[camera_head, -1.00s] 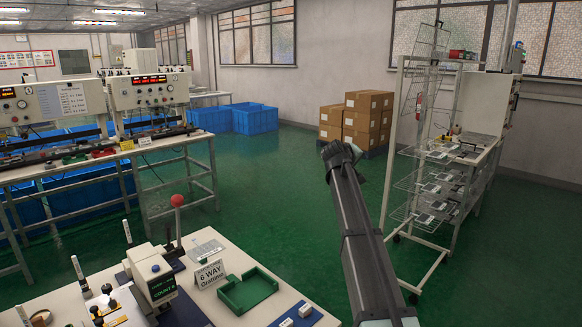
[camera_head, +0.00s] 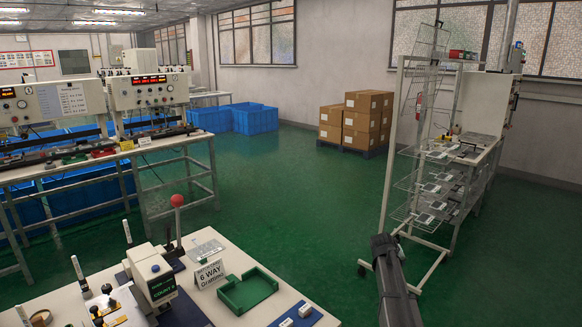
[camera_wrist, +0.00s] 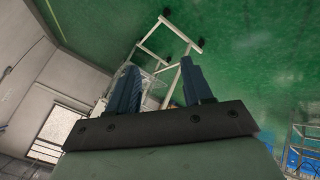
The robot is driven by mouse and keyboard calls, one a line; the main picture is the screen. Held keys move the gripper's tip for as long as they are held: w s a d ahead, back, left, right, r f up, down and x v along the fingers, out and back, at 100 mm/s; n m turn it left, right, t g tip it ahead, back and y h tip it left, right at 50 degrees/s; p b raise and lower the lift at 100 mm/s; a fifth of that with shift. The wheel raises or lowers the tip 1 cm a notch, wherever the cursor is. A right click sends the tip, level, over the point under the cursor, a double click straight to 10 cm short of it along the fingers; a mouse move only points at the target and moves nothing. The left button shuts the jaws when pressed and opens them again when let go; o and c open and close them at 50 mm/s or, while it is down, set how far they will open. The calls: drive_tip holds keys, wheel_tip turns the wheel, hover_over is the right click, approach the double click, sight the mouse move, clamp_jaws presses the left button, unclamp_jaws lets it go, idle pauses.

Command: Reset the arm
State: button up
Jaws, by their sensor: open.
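My gripper (camera_wrist: 160,85) shows in the wrist view with its two dark blue fingers spread apart and nothing between them. Past the fingers are the green floor and the white frame of a wheeled rack. In the head view only a dark link of my arm shows, low at the right edge of the workbench area. The gripper itself is not visible there.
A workbench (camera_head: 235,312) at lower left bears a green tray (camera_head: 247,291), a red-knobbed lever (camera_head: 177,201) and a sign (camera_head: 210,273). A wire rack (camera_head: 383,205) stands at right, cartons (camera_head: 362,122) farther back. The green floor between is clear.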

drive_tip(key=s+a+f+g+y, duration=0.15)
drive_tip(key=s+a+f, duration=0.25)
drive_tip(key=s+f, duration=0.55)
drive_tip(key=s+a+f+g+y, duration=0.15)
drive_tip(key=s+a+f, duration=0.25)
drive_tip(key=s+f, duration=0.5)
drive_tip(key=s+a+f+g, duration=0.35)
drive_tip(key=s+f, duration=0.45)
drive_tip(key=f, duration=0.3)
drive_tip(key=s+a+f+g+y, duration=0.1)
drive_tip(key=s+a+f+g, duration=0.1)
drive_tip(key=s, duration=1)
drive_tip(key=s+a+f+g, duration=0.2)
drive_tip(key=s+a+f, duration=0.2)
drive_tip(key=s, duration=0.8)
drive_tip(key=s+a+f+g+y, duration=0.1)
drive_tip(key=s+a+f+g, duration=0.1)
drive_tip(key=s, duration=1)
wheel_tip(320, 180, down, 2)
drive_tip(key=shift+a+f+m+y, duration=0.15)
drive_tip(key=shift+a+m+y, duration=0.15)
drive_tip(key=shift+a, duration=0.2)
